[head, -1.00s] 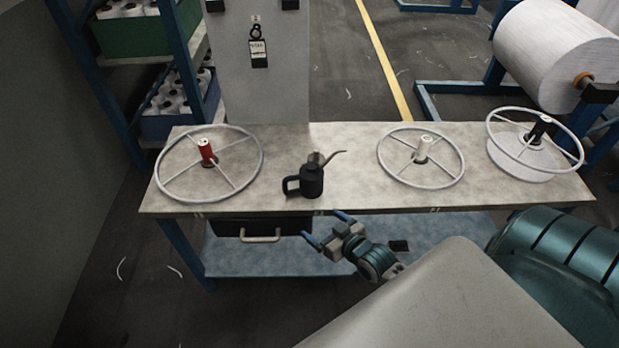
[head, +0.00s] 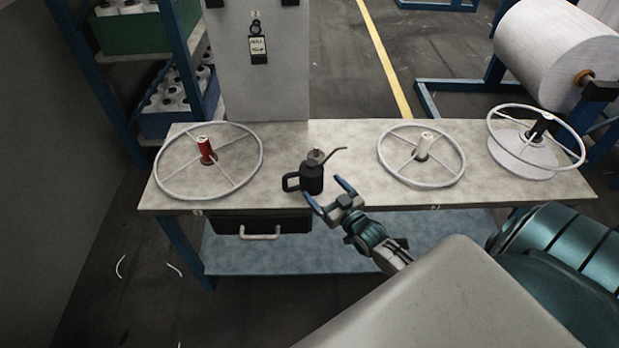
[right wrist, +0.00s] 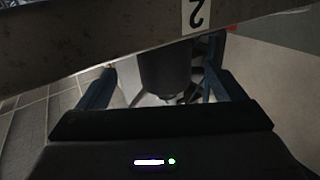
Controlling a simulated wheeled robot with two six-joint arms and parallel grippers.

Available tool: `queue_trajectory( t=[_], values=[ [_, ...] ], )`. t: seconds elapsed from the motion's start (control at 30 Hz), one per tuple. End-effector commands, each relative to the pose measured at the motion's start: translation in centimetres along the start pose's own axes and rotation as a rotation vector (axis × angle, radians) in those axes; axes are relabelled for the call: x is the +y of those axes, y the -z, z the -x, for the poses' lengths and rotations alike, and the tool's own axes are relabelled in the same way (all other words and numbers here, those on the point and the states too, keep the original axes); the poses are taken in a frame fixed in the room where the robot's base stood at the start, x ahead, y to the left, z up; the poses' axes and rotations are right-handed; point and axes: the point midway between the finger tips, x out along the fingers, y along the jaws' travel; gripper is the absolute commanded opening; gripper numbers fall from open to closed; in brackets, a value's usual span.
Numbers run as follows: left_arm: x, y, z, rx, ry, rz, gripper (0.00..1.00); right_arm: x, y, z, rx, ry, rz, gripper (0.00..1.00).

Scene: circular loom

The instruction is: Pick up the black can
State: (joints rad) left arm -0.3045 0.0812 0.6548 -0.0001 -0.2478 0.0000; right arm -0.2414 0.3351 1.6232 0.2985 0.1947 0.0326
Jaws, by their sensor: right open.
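The black can (head: 312,180) stands upright near the front edge of the table, its thin spout pointing right and its handle on the left. My right gripper (head: 326,190) is open at the table's front edge. Its blue fingers point toward the can's lower body, one to the left and one to the right of it. In the right wrist view a dark rounded body, seemingly the can (right wrist: 165,72), shows between the two fingers; I cannot tell whether they touch it. My left gripper is not in view.
Another wheel (head: 537,135) stands at the far right. A dark drawer (head: 225,226) hangs below the tabletop.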

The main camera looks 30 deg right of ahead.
Motion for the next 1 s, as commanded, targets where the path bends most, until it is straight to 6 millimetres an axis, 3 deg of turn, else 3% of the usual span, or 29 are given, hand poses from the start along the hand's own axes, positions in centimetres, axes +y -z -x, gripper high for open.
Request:
queue_trajectory(
  t=[0.47,0.77,1.0],
  values=[
    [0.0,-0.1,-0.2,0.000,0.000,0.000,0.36,-0.6,-0.3,-5.2,-0.001,-0.001,0.000,0.89],
    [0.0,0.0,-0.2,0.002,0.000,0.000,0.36,-0.6,-0.4,-5.7,-0.003,-0.001,0.001,0.89],
    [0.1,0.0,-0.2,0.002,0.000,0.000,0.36,-0.6,-0.4,-5.7,-0.003,-0.001,0.001,0.46]
  ],
)
